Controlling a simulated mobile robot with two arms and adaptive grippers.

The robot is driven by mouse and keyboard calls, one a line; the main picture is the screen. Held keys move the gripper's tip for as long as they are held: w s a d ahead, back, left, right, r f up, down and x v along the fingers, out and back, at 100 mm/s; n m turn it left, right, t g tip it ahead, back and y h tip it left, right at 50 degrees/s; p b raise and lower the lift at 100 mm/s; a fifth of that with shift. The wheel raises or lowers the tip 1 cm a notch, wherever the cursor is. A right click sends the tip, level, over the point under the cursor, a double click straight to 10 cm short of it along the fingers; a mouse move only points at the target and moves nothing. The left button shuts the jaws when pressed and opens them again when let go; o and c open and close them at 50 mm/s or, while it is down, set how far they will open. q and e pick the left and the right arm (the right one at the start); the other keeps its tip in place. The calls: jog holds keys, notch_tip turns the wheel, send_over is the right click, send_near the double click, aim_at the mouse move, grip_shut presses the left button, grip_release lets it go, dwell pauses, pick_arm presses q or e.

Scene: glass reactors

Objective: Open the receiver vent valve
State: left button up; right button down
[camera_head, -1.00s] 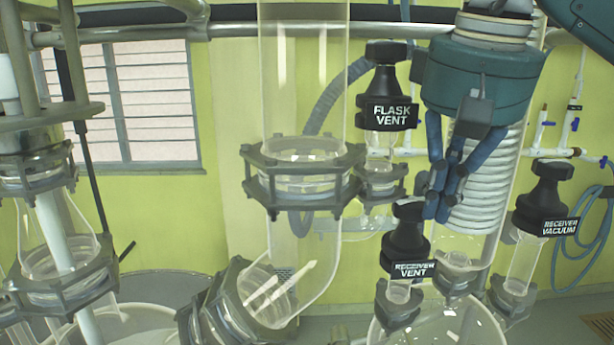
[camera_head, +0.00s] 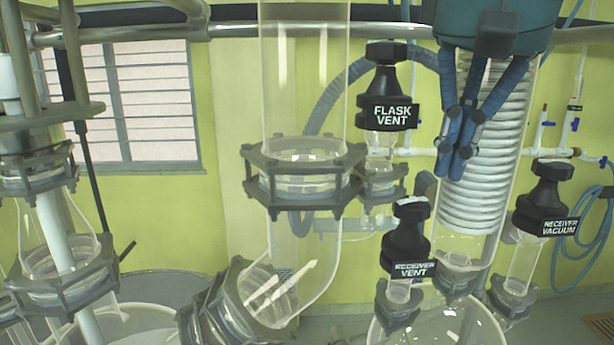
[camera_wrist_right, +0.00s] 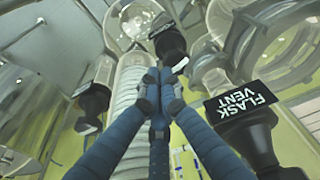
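The receiver vent valve (camera_head: 407,240) is a black knob on a short glass neck, with a white-lettered label, upright at lower centre-right of the head view. In the wrist view a black knob (camera_wrist_right: 171,46) with a label too small to read lies just beyond the fingertips; its position fits this valve. My right gripper (camera_head: 459,160) hangs from the top, above and right of the valve and apart from it. Its blue fingers are drawn together with nothing visible between them; they also show in the wrist view (camera_wrist_right: 160,82). My left gripper is not in view.
The flask vent valve (camera_head: 388,95) stands left of my right gripper, and also shows in the wrist view (camera_wrist_right: 240,115). The receiver vacuum valve (camera_head: 544,205) stands to the right. A coiled white column (camera_head: 490,140) is behind the fingers. A large glass tube (camera_head: 303,70) stands left.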

aim_at(413, 203)
jog(key=a+f, duration=0.1)
jog(key=f, duration=0.1)
jog(key=a+f+b, duration=0.1)
jog(key=f, duration=0.1)
jog(key=a+f, duration=0.1)
jog(key=f, duration=0.1)
jog(key=shift+w+a+b, duration=0.3)
jog(key=shift+a+b, duration=0.1)
jog(key=shift+s, duration=0.15)
jog(key=shift+r+p, duration=0.15)
jog(key=shift+p, duration=0.2)
dwell(1.0)
jog(key=shift+d+p, duration=0.25)
jog(key=shift+p, duration=0.15)
